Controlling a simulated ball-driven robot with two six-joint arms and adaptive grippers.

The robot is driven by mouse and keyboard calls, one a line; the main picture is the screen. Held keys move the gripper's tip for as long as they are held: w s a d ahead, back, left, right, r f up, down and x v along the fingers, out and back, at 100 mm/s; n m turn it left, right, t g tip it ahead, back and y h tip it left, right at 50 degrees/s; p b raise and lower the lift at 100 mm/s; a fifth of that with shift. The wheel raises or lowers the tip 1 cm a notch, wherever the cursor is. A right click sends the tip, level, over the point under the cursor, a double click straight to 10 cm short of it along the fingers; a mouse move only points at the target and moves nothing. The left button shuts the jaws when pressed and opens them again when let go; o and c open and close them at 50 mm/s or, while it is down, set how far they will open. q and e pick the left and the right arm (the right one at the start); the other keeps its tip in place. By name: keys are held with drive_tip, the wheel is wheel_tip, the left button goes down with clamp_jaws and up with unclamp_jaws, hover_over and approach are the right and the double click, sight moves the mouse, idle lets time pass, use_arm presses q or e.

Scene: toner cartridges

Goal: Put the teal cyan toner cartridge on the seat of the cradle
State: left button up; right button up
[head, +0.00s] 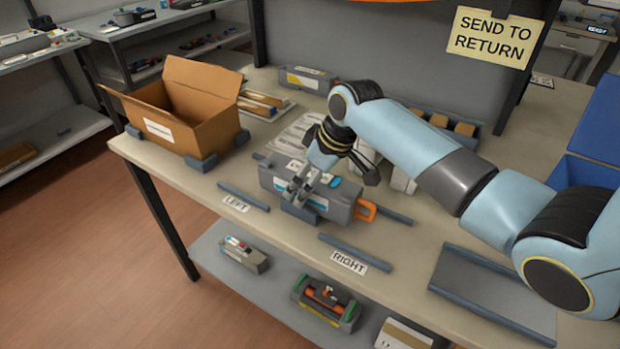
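A dark grey toner cartridge (342,197) with cyan-blue labels and an orange handle at its right end is at the middle of the bench. A blue-grey block (299,212), seemingly part of the cradle, shows under its front; the seat is mostly hidden, and I cannot tell whether the cartridge rests on it. My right gripper (298,192) reaches down over the cartridge, its fingertips close together at the front face. I cannot tell whether they grip it. My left gripper is not in view.
Blue-grey rails lie by the LEFT label (236,203) and RIGHT label (348,262). An open cardboard box (185,112) stands at left, a yellow-labelled cartridge (308,80) behind. A grey tray (490,290) and blue bin (590,150) are at right. More cartridges lie on the shelf below.

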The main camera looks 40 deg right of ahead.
drive_tip(key=v, duration=1.2)
drive_tip(key=shift+p, duration=0.4)
drive_tip(key=shift+s, duration=0.1)
